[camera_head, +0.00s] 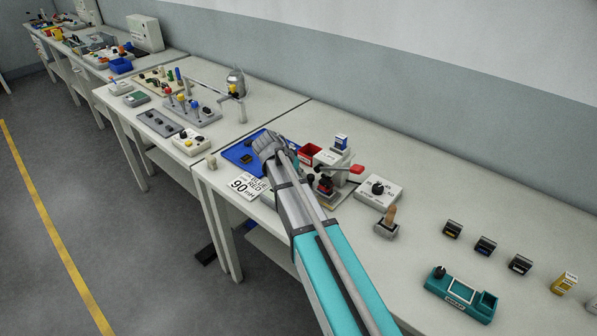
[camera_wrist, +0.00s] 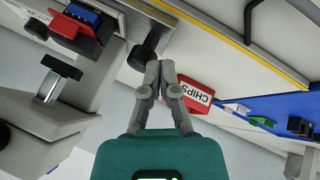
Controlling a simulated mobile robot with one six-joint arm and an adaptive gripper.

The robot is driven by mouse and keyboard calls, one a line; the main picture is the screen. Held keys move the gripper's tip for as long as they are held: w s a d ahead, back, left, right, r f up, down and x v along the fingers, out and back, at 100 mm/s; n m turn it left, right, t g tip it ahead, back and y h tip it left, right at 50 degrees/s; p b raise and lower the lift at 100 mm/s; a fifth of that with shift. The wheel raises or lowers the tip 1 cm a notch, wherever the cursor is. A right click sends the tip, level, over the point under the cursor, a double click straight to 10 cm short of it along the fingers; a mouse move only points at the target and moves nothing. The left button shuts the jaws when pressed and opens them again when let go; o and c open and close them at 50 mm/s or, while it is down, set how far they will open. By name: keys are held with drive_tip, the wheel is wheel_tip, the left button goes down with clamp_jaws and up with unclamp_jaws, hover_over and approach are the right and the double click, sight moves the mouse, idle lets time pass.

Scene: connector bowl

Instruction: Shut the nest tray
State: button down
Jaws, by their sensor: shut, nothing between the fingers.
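In the wrist view the nest tray (camera_wrist: 112,22) is a pale metal slide running out of the grey press. A dark knob (camera_wrist: 147,48) is at its end.
A red CHIPS bin (camera_wrist: 188,95) stands just beyond my fingers. A blue mat (camera_head: 238,154) and a printed card (camera_head: 248,187) lie left of my arm. A dial box (camera_head: 379,192) stands right of the press.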

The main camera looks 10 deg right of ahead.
drive_tip(key=shift+s, duration=0.1)
drive_tip(key=shift+w+a, duration=0.25)
drive_tip(key=shift+a, duration=0.1)
drive_tip(key=w+a, duration=0.1)
drive_tip(key=a, duration=0.2)
drive_tip(key=shift+w+r, duration=0.1)
drive_tip(key=shift+w, duration=0.25)
drive_tip(key=p+v, duration=0.2)
drive_tip(key=v, duration=0.1)
drive_tip(key=shift+s+d+r+p, duration=0.15)
drive_tip(key=shift+s+p, duration=0.05)
drive_tip(key=shift+p, duration=0.2)
drive_tip(key=p+v, duration=0.5)
drive_tip(key=v, duration=0.1)
drive_tip(key=shift+a+r, duration=0.25)
drive_tip(key=shift+a, duration=0.15)
drive_tip(key=shift+s, duration=0.1)
drive_tip(key=s+d+f+n+y, duration=0.2)
drive_tip(key=s+d+n+y, duration=0.1)
drive_tip(key=s, duration=0.7)
drive_tip(key=s+d+f+n+g+y, duration=0.1)
drive_tip(key=s+d+n+y, duration=0.2)
drive_tip(key=s, duration=0.8)
drive_tip(key=shift+s+d+f+n+y, duration=0.2)
drive_tip(key=shift+s+f+n+y, duration=0.1)
drive_tip(key=shift+f+n+y, duration=0.15)
